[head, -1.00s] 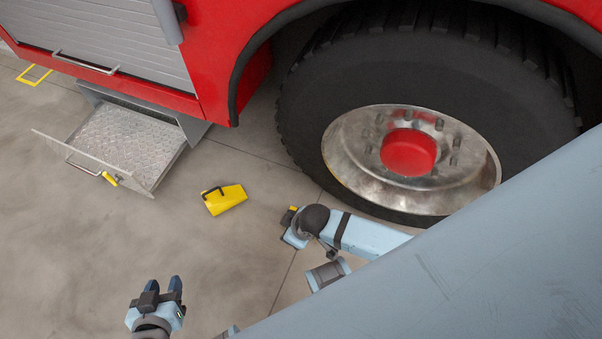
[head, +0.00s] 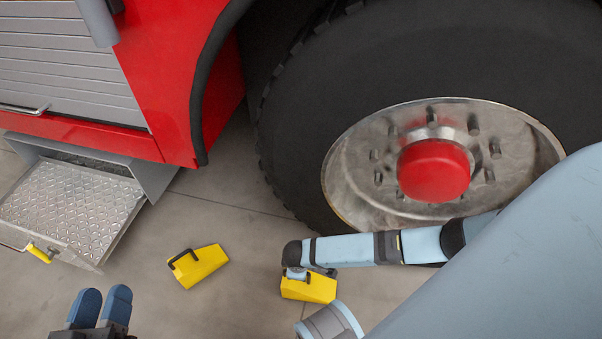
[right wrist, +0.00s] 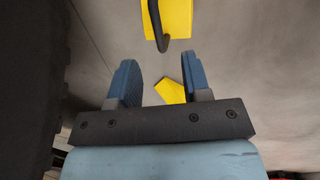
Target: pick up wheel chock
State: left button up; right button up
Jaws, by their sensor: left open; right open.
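One yellow wheel chock (head: 203,267) with a black handle lies on the floor left of the tyre in the head view. A second yellow chock (head: 312,288) lies nearer the tyre, directly below the end of my right arm, which covers part of it. In the right wrist view, my right gripper (right wrist: 160,68) is open. A yellow chock with a black handle (right wrist: 179,18) shows beyond its fingertips, and a smaller yellow piece (right wrist: 168,92) shows between the fingers, partly hidden by the gripper body. Neither is visibly gripped. My left gripper (head: 104,301) is open and empty at lower left.
The large tyre (head: 285,140) and metal wheel rim (head: 350,170) of a red vehicle (head: 180,80) stand behind the chocks. A pulled-out metal step (head: 70,205) with a yellow-marked handle juts out at left. Concrete floor lies clear between the step and the first chock.

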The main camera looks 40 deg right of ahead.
jog(key=f+b, duration=0.2)
jog(key=f, duration=0.1)
jog(key=w+d+f+b, duration=0.1)
jog(key=f+b, duration=0.1)
jog(key=f, duration=0.2)
jog(key=d+f+b, duration=0.1)
jog(key=f+b, duration=0.1)
jog(key=f, duration=0.1)
jog(key=shift+w+d+f, duration=0.15)
jog(key=shift+w+f, duration=0.05)
jog(key=shift+f, duration=0.05)
jog(key=shift+w+f+b, duration=0.1)
jog(key=shift+f+b, duration=0.35)
jog(key=shift+b, duration=0.05)
pick_arm(q)
jog(key=w+m, duration=0.1)
jog(key=w+a+f+m, duration=0.1)
jog(key=f+m+t+h, duration=0.1)
jog(key=m, duration=0.1)
jog(key=shift+w+a, duration=0.35)
jog(key=shift+w, duration=0.05)
jog(key=shift+f, duration=0.1)
pick_arm(e)
jog(key=shift+c, duration=0.2)
grip_shut()
jog(key=shift+r, duration=0.1)
